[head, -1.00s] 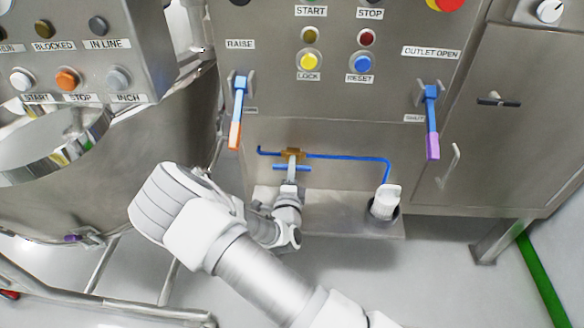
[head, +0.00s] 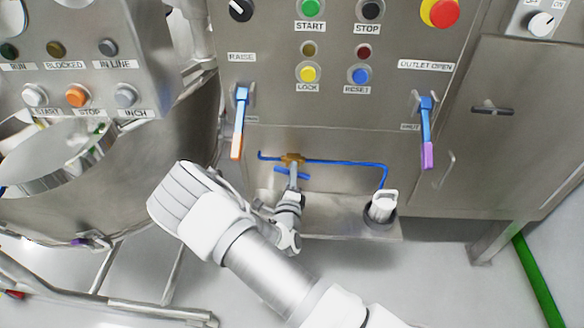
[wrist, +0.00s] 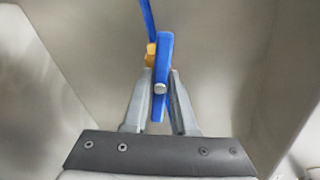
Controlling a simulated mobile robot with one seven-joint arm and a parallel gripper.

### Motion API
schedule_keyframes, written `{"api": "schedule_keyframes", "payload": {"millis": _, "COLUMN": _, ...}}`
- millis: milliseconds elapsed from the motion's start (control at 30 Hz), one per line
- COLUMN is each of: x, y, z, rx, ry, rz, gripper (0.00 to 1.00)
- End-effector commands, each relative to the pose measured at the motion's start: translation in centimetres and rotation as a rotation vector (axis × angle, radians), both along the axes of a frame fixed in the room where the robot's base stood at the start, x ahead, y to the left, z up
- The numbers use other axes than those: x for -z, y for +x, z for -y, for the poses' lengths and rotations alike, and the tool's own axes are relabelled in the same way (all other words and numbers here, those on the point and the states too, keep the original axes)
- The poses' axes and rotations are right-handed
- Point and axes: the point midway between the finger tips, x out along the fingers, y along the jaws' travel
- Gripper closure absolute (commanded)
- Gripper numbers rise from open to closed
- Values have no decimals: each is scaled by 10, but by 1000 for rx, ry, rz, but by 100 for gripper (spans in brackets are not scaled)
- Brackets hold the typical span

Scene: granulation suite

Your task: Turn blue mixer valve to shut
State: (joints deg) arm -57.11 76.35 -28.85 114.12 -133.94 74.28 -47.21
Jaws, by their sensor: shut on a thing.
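The blue mixer valve has a brass body (head: 293,159) on a thin blue pipe (head: 345,163) low on the steel cabinet front. Its blue bar handle (head: 282,170) sits just in front of the body and lies slightly tilted, right end lower, in the head view. In the wrist view the blue handle (wrist: 165,50) stands near upright, roughly along the pipe, with the brass body (wrist: 151,54) behind its left edge. My gripper (head: 292,183) is at the handle; in the wrist view its two fingers (wrist: 161,92) are shut on the handle's middle, around its pale round pin.
A blue lever with an orange tip (head: 238,125) hangs above left, and one with a purple tip (head: 427,135) above right. A white-topped cup (head: 383,206) stands on the ledge right of my gripper. A steel vessel (head: 170,150) is at left.

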Motion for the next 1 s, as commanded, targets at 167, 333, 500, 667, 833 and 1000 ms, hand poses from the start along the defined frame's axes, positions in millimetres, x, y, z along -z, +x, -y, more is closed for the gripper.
{"api": "schedule_keyframes", "payload": {"millis": 167, "x": -3, "y": 0, "z": 0, "rx": 0, "ry": 167, "rz": 4, "gripper": 100}}
{"api": "schedule_keyframes", "payload": {"millis": 333, "x": -2, "y": 0, "z": 0, "rx": -1, "ry": 328, "rz": 10, "gripper": 100}}
{"api": "schedule_keyframes", "payload": {"millis": 500, "x": -3, "y": 0, "z": -1, "rx": -1, "ry": 491, "rz": 16, "gripper": 100}}
{"api": "schedule_keyframes", "payload": {"millis": 667, "x": -2, "y": 0, "z": 0, "rx": 0, "ry": 642, "rz": 21, "gripper": 100}}
{"api": "schedule_keyframes", "payload": {"millis": 833, "x": -2, "y": 0, "z": -1, "rx": -1, "ry": 803, "rz": 27, "gripper": 100}}
{"api": "schedule_keyframes", "payload": {"millis": 1000, "x": -2, "y": 0, "z": 0, "rx": -1, "ry": 954, "rz": 34, "gripper": 100}}
